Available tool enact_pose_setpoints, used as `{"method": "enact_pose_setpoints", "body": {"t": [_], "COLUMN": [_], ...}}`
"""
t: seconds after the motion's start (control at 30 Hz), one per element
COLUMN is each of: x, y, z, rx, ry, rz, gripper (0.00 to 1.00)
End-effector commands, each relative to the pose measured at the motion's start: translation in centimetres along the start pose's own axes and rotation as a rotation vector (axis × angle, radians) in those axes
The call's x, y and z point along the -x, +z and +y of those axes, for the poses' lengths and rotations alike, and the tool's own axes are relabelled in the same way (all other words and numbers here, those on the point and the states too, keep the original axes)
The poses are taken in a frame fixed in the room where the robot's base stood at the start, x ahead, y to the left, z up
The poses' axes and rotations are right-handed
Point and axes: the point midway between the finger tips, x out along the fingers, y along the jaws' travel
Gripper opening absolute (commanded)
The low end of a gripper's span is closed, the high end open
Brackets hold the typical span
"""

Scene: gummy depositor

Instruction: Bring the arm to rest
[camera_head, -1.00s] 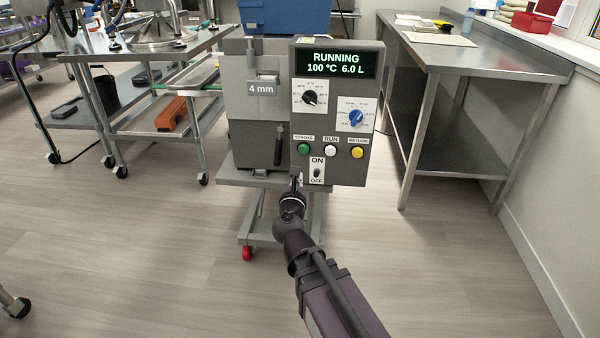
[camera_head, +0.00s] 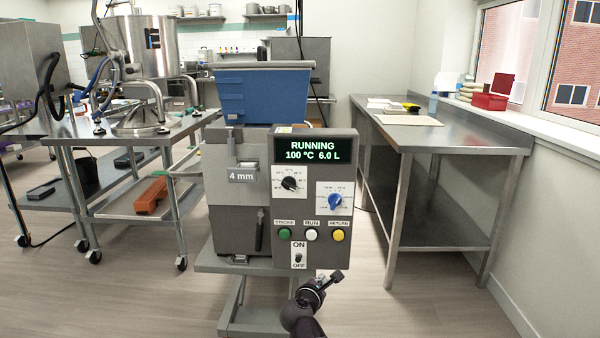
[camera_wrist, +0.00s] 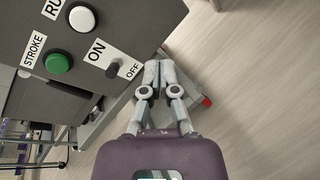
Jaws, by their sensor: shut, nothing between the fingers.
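My gripper (camera_head: 331,279) is at the lower middle of the head view, below and in front of the depositor's control panel (camera_head: 346,172). In the wrist view my gripper (camera_wrist: 157,72) has its fingers together with nothing between them. It is apart from the panel. The depositor's display (camera_head: 312,151) reads RUNNING, 100 °C, 6.0 L. The ON/OFF switch (camera_head: 298,258) is just above and left of my gripper; it also shows in the wrist view (camera_wrist: 113,70), left of the fingers.
The depositor stands on a grey cart (camera_head: 240,318) and carries a blue hopper (camera_head: 262,97). A steel table (camera_head: 455,135) stands at right and a steel cart (camera_head: 130,205) with an orange-brown block (camera_head: 151,194) at left. The floor right of my gripper is clear.

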Motion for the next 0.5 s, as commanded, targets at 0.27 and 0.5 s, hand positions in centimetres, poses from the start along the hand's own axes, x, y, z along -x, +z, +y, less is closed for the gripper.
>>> {"method": "enact_pose_setpoints", "body": {"t": [0.27,0.5], "x": [-1.6,-0.4], "y": [0.8,-0.1], "z": [-9.7,-16.4], "rx": [-0.594,-1.068], "ry": [-0.400,-0.769], "rz": [0.028,-0.011], "gripper": [0.00,0.00]}}
